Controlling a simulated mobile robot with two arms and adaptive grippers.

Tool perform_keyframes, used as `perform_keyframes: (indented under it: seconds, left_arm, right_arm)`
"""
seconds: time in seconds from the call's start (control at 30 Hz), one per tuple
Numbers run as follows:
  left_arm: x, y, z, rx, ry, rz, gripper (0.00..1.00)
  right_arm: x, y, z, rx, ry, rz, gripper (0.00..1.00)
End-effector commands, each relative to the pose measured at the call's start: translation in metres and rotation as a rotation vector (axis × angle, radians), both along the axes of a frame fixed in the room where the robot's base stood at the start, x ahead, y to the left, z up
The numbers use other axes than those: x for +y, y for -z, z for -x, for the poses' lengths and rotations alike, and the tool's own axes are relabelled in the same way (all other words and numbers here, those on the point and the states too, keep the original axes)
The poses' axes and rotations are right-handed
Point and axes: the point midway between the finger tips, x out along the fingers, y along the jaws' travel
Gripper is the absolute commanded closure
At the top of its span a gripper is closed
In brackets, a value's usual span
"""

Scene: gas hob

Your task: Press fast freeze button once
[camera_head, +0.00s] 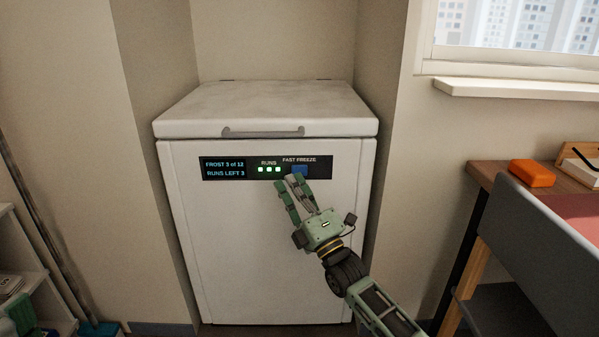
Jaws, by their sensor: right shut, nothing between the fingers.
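The white chest freezer (215,240) stands in a wall niche with its lid shut. Its black control panel (250,176) is on the upper front. The blue button (300,168) sits at the panel's right part, under the label "FAST FREEZE". My right gripper (291,180) is shut and empty, reaching up from the lower right. Its fingertips are at the panel's lower edge, and one overlaps the lower part of the button in the picture. I cannot tell whether it touches the button. My left gripper is not in view.
Three green lights (269,169) are lit under "RUNS", and the display (223,168) reads "RUNS LEFT 3". The lid handle (263,132) juts out above the panel. A wooden table (485,174) with an orange block (532,173) stands at right. White shelves (20,262) stand at left.

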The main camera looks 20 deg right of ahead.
Motion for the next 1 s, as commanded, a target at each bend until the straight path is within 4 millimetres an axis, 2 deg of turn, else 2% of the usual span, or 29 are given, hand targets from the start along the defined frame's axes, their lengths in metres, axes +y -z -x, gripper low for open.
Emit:
perform_keyframes:
  seconds: [1.0]
  left_arm:
    - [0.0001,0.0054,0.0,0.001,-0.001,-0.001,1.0]
  right_arm:
    - [-0.0027,-0.0001,-0.0094,0.0,0.001,0.001,1.0]
